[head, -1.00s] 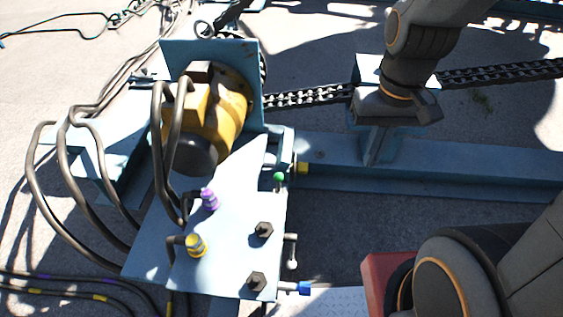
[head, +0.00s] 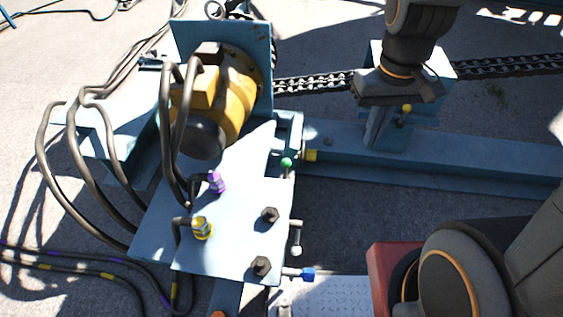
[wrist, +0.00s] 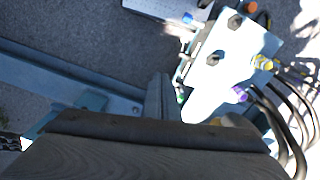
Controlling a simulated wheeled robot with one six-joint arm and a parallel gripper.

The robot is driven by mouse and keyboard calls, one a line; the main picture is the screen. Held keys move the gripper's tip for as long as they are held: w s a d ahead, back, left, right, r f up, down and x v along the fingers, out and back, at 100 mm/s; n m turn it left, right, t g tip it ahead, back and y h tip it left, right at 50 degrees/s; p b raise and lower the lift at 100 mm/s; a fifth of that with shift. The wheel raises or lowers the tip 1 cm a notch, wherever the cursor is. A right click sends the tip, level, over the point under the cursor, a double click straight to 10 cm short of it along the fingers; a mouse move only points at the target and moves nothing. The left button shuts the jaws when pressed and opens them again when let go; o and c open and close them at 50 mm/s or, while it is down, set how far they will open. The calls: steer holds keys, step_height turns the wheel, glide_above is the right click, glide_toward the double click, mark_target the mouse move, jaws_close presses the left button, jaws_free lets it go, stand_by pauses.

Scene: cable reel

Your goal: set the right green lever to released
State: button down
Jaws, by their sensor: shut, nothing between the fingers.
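The green knob of the green lever (head: 286,162) stands at the right edge of the pale blue panel (head: 236,200), near its far corner, in the head view. It also shows as a small green spot in the wrist view (wrist: 181,97). In the wrist view my gripper (wrist: 160,80) is shut and empty, and its fingers appear beside the green knob in the picture; I cannot tell the depth between them. In the head view the end of my arm is well to the right of the lever, over the blue beam, and its fingertips are not clear.
A yellow knob (head: 310,155) is just right of the green one. Another yellow knob (head: 407,108) is by the post under my arm. A blue knob (head: 307,273), dark bolts and hose fittings crowd the panel. A yellow motor (head: 215,100) and a chain (head: 312,84) lie beyond.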

steer(key=w+a+f+n+b, duration=0.5)
steer(key=w+a+f+n, duration=0.3)
steer(key=w+a+f, duration=0.4)
steer(key=w+a+f+n+b, duration=0.5)
steer(key=w+a+f+n, duration=0.4)
steer(key=a+f, duration=0.5)
steer(key=shift+w+f+t+h, duration=0.3)
steer(key=shift+w+f, duration=0.2)
steer(key=shift+f, duration=0.05)
steer(key=d+f+b, duration=0.1)
steer(key=d+f, duration=0.3)
steer(key=f, duration=0.6)
steer(key=shift+w+d+f, duration=0.25)
steer(key=shift+w+f, duration=0.1)
steer(key=shift+f, duration=0.05)
